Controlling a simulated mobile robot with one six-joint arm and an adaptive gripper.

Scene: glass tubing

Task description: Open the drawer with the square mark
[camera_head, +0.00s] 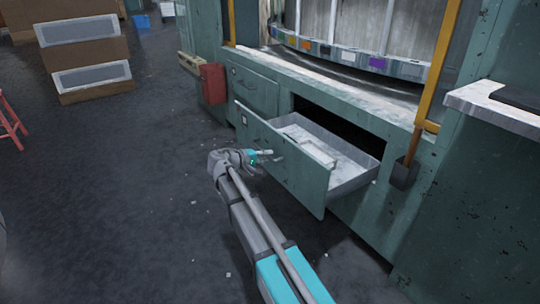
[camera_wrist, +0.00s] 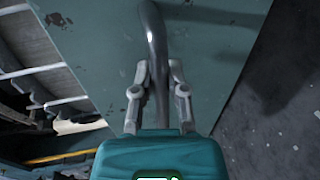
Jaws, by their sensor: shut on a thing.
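The green drawer (camera_head: 290,165) stands pulled out of the cabinet, its pale tray and inside showing. A small light label with a dark mark (camera_head: 243,118) sits at the upper left of its front; the mark's exact shape is too small to tell. In the wrist view, the drawer front (camera_wrist: 100,45) fills much of the picture, with its curved grey handle (camera_wrist: 155,30) running between the fingers. My gripper (camera_head: 265,155) is at the drawer front, shut on the handle; its fingers (camera_wrist: 160,88) close around the bar in the wrist view.
A shut drawer (camera_head: 254,92) lies to the left in the same cabinet. A red box (camera_head: 212,84) hangs at the cabinet's left end. A dark holder (camera_head: 404,174) with a wooden handle is to the right. Dark floor (camera_head: 130,200) to the left is mostly clear.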

